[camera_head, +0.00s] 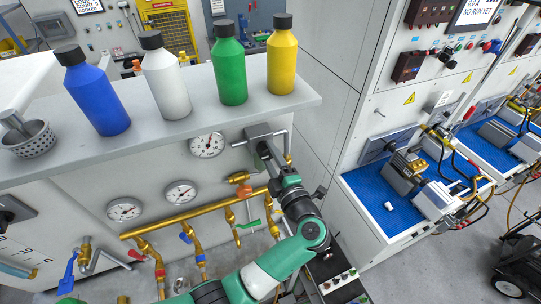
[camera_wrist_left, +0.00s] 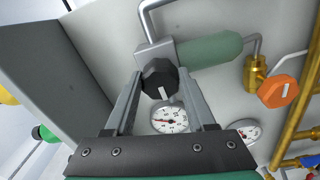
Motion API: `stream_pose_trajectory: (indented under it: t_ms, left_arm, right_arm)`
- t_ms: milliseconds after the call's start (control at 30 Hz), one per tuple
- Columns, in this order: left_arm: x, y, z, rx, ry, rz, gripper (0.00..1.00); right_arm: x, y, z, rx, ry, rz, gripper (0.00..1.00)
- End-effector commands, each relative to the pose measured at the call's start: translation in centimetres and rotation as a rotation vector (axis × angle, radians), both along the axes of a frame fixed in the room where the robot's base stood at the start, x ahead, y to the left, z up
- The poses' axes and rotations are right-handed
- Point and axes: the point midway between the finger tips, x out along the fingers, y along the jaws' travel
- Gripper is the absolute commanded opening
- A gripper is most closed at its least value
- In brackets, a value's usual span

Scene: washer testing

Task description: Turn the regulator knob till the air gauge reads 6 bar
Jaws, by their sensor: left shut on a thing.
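The regulator has a dark, faceted knob (camera_wrist_left: 158,76) with a white mark, in front of a grey block (camera_wrist_left: 155,52) beside a green cylinder (camera_wrist_left: 210,50). My left gripper (camera_wrist_left: 160,84) is shut on the knob, a finger on each side. In the head view, my left gripper (camera_head: 266,149) is at the wall below the shelf and hides the knob. A round white gauge (camera_head: 208,145) is left of the gripper. A gauge (camera_wrist_left: 170,119) also shows between the fingers in the wrist view; its red needle is visible, but I cannot read the value. My right gripper is out of view.
Blue (camera_head: 95,95), white (camera_head: 166,85), green (camera_head: 229,72) and yellow (camera_head: 282,62) bottles stand on the shelf (camera_head: 200,120) above. Two more gauges, a brass pipe (camera_head: 190,214) with several valves and an orange knob (camera_head: 244,191) are close below.

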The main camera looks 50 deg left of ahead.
Motion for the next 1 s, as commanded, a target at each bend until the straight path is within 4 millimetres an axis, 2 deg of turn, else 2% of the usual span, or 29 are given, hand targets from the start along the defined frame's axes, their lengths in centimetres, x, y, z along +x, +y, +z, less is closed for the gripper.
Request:
stream_pose_trajectory:
  t_ms: [233, 667, 700, 867, 1000]
  left_arm:
    - [0.02, -0.05, 0.03, 0.023, 0.061, -0.001, 0.0]
    - [0.02, -0.05, 0.01, 0.026, 0.071, -0.001, 0.0]
    - [0.02, -0.05, 0.01, 0.026, 0.071, -0.001, 0.57]
    - [0.01, -0.03, 0.0, 0.026, 0.071, -0.001, 0.85]
    - [0.0, -0.02, -0.01, 0.025, 0.072, -0.001, 0.85]
  right_arm:
    - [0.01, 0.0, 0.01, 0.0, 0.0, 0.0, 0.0]
    - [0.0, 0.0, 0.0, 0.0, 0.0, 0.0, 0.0]
    - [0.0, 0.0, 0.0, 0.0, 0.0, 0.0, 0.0]
    - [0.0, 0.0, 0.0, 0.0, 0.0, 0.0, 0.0]
    - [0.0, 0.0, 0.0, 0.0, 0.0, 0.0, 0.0]
